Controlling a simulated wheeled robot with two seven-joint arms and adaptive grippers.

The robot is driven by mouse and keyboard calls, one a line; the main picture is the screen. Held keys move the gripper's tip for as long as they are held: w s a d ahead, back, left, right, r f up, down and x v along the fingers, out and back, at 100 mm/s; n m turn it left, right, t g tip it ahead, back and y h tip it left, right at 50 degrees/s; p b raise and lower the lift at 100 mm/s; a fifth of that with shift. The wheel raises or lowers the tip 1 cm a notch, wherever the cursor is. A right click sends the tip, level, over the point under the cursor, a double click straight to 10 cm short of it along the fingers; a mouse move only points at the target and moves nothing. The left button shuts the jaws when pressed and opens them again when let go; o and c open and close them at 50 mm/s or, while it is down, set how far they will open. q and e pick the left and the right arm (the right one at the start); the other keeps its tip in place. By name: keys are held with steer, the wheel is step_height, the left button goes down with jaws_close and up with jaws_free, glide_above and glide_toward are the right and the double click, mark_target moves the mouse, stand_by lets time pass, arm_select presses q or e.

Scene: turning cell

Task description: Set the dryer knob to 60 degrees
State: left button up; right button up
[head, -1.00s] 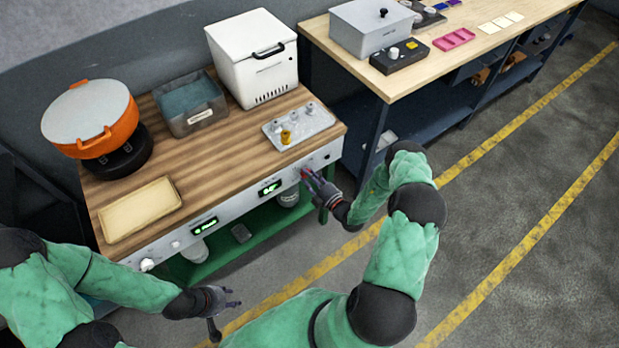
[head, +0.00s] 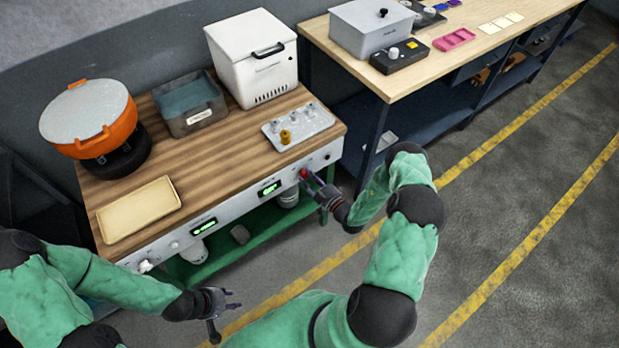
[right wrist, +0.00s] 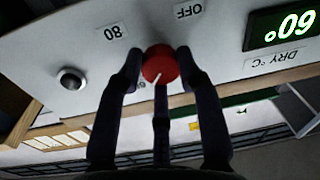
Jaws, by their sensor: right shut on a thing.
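The red dryer knob (right wrist: 160,65) sits on the white front panel, with a white pointer line on its face. Upside-down labels "80" (right wrist: 114,32) and "OFF" (right wrist: 188,10) flank it in the right wrist view. The dryer display (right wrist: 283,28), marked "DRY °C", reads 60° upside down; it also glows green in the head view (head: 270,188). My right gripper (right wrist: 160,75) is shut on the knob, its fingers around it; in the head view it reaches the panel's right end (head: 310,179). My left gripper (head: 226,301) is open and empty, in front of the bench.
A second green display (head: 204,226) and a white knob (head: 146,266) are further left on the panel. A dark round knob (right wrist: 71,79) is beside the red one. The wooden bench top holds an orange pot (head: 115,137), a white box (head: 250,58) and trays.

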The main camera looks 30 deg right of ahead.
steer(key=shift+d+f, duration=0.15)
steer(key=o, duration=1.1)
steer(key=shift+o, duration=0.2)
steer(key=s+d, duration=0.1)
steer(key=s, duration=1.1)
steer(key=shift+d, duration=0.35)
